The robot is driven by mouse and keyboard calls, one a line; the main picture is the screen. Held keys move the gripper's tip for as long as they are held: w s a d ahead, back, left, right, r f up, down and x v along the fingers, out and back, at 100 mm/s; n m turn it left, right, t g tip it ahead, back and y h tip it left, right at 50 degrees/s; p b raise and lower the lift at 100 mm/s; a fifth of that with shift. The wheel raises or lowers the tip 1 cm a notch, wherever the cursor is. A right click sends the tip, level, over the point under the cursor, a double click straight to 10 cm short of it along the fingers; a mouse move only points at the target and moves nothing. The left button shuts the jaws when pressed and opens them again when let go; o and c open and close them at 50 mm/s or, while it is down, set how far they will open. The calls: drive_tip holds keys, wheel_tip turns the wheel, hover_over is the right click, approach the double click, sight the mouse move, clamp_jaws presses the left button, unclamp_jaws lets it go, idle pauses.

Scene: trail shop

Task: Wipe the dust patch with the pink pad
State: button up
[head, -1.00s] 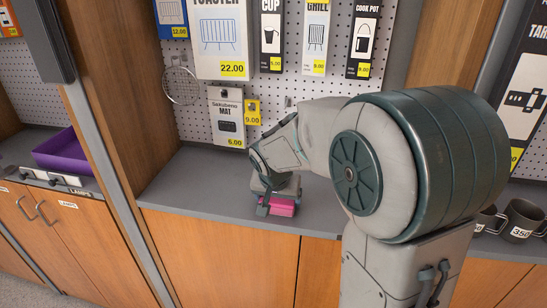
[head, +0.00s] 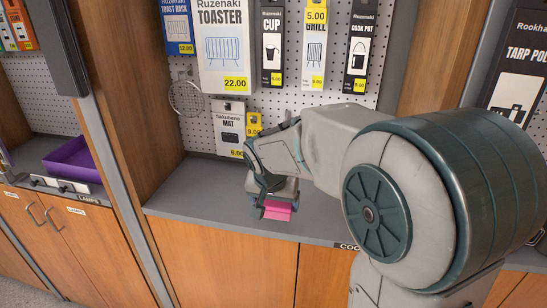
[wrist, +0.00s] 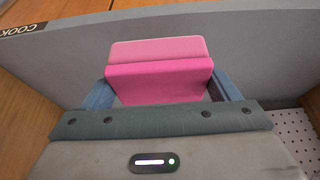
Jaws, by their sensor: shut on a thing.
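The pink pad (head: 277,210) is held at the end of my arm, over the front part of the grey shelf. My gripper (head: 274,200) is shut on it. In the wrist view the pink pad (wrist: 160,75) sits between the two blue fingers of my gripper (wrist: 160,92), with the grey shelf surface behind it. I cannot tell whether the pad touches the shelf or hangs just above it. No dust patch shows in these views; my arm hides part of the shelf.
The grey shelf (head: 190,190) is bare to the left of my gripper. A pegboard behind it carries boxed goods such as the toaster box (head: 224,50) and mat box (head: 229,128). A wooden divider (head: 125,80) stands at left, with a purple tray (head: 82,160) beyond it.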

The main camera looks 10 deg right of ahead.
drive_tip(key=shift+r+p, duration=0.6)
drive_tip(key=shift+r, duration=0.7)
